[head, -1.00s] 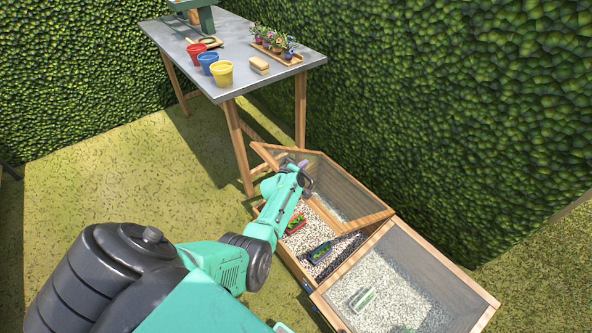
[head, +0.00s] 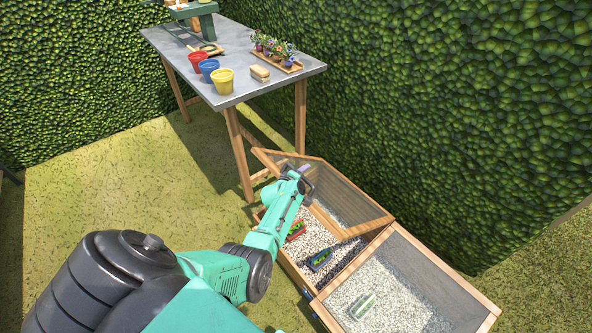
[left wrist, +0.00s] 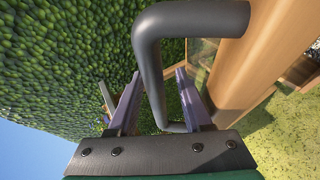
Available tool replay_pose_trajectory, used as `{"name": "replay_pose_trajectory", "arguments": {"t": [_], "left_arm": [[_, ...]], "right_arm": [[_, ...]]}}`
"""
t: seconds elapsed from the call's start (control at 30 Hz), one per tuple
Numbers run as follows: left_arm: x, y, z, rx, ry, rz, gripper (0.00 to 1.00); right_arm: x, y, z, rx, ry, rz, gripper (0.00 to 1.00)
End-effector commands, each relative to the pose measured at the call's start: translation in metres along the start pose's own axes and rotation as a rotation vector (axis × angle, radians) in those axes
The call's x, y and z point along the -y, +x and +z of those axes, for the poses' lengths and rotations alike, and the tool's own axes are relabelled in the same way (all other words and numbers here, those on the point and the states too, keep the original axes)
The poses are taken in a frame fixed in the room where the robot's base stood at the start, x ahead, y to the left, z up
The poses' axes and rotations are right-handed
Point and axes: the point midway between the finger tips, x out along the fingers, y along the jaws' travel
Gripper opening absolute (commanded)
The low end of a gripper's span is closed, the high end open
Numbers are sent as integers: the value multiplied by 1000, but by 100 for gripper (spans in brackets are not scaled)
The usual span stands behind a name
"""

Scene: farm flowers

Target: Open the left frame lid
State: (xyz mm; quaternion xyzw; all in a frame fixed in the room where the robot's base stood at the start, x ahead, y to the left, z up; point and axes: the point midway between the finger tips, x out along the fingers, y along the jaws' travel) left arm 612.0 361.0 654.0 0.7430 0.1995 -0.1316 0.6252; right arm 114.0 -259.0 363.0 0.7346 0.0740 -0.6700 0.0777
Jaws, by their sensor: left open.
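The left frame lid (head: 355,190), a wood-edged mesh or glass panel, stands raised at a tilt over the left half of the wooden cold frame (head: 290,267). My left gripper (head: 303,172) is at the lid's left part in the head view. In the left wrist view, the lid's dark bent handle (left wrist: 150,60) runs down between the two purple fingers of my left gripper (left wrist: 160,95). The fingers are open around it, with gaps showing. A wooden bar of the lid (left wrist: 255,60) is right of the handle. My right gripper is not in view.
The right frame lid (head: 458,278) is down beside it. A red planter (head: 296,230) and a dark blue planter (head: 319,259) sit on gravel inside the frame. A table (head: 240,40) with pots and flowers stands behind, near the hedge (head: 460,100). Grass is free at left.

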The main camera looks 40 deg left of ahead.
Motion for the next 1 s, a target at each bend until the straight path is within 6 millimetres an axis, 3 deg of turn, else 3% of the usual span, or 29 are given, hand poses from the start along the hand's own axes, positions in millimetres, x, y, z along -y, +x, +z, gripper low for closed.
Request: {"name": "replay_pose_trajectory", "arguments": {"t": [0.3,0.63,0.77,1.0], "left_arm": [[-4,-58,-1,-1,-1,-2,50],[-1,-126,0,-1,-1,-2,50],[-1,-138,0,-1,-1,-1,50],[0,-138,0,0,-1,-1,50]], "right_arm": [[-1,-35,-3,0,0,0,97],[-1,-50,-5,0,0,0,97],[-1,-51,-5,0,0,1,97],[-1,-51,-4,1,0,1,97]]}}
